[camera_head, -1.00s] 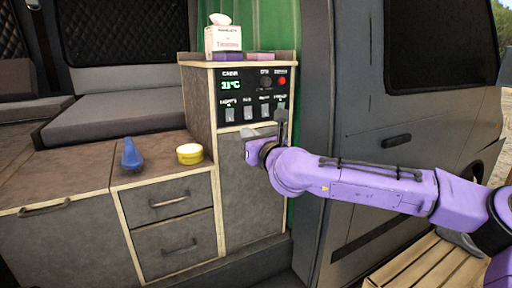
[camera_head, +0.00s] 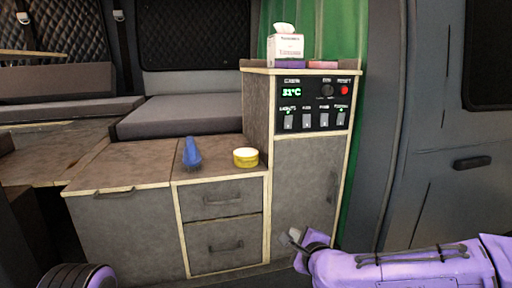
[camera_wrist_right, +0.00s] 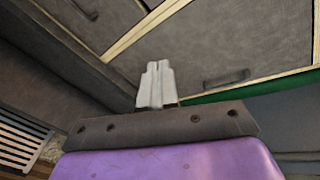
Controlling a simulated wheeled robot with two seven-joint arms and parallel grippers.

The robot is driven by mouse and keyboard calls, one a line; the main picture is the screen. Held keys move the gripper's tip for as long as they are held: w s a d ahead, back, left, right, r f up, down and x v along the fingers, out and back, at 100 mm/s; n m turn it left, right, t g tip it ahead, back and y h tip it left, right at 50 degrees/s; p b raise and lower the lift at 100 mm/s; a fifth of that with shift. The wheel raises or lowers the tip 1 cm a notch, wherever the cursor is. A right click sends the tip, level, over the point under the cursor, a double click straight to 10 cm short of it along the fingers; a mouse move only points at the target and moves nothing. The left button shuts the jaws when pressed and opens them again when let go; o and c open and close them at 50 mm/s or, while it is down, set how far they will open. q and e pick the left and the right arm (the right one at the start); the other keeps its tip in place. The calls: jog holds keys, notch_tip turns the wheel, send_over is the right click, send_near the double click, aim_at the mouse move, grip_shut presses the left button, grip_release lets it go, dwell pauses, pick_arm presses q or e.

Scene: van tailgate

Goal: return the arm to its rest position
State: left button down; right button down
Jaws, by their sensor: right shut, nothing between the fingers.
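My right arm (camera_head: 405,268) is purple and comes in from the lower right in the head view. Its gripper (camera_head: 294,236) is low in front of the tall cabinet's door (camera_head: 305,185), below the control panel (camera_head: 312,104). In the right wrist view the pale fingers (camera_wrist_right: 157,84) are together and empty, with cabinet fronts beyond them. They appear apart from any object. My left gripper is not in view; a dark, purple-edged part of my own body shows at the lower left of the head view.
A blue object (camera_head: 191,155) and a yellow tin (camera_head: 245,157) stand on the low counter (camera_head: 130,165). A tissue box (camera_head: 285,48) stands on the tall cabinet. The grey van door (camera_head: 445,170) is at the right. The floor before the drawers looks clear.

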jog(key=s+d+f+n+g+h, duration=0.1)
jog(key=s+d+f+n+g, duration=0.15)
jog(key=s+f, duration=0.5)
jog(key=s+d+f+n+g+h, duration=0.15)
jog(key=s+f+n, duration=0.25)
jog(key=f, duration=0.6)
jog(key=s+d+f+n+g, duration=0.1)
jog(key=s+f+n+g, duration=0.15)
jog(key=s+f, duration=0.5)
jog(key=s+d+f+n+g+h, duration=0.2)
jog(key=s+d+f, duration=0.3)
jog(key=s, duration=0.4)
jog(key=s+d+f+n+g+h, duration=0.1)
jog(key=s+d+f+n+g, duration=0.1)
jog(key=s+d+f, duration=0.3)
jog(key=s+d+n, duration=0.1)
jog(key=s+d, duration=0.2)
jog(key=s, duration=0.1)
jog(key=shift+s+n+h, duration=0.2)
jog(key=shift+n+h, duration=0.15)
jog(key=shift+n, duration=0.05)
jog(key=shift+f+g, duration=0.1)
jog(key=shift+g, duration=0.15)
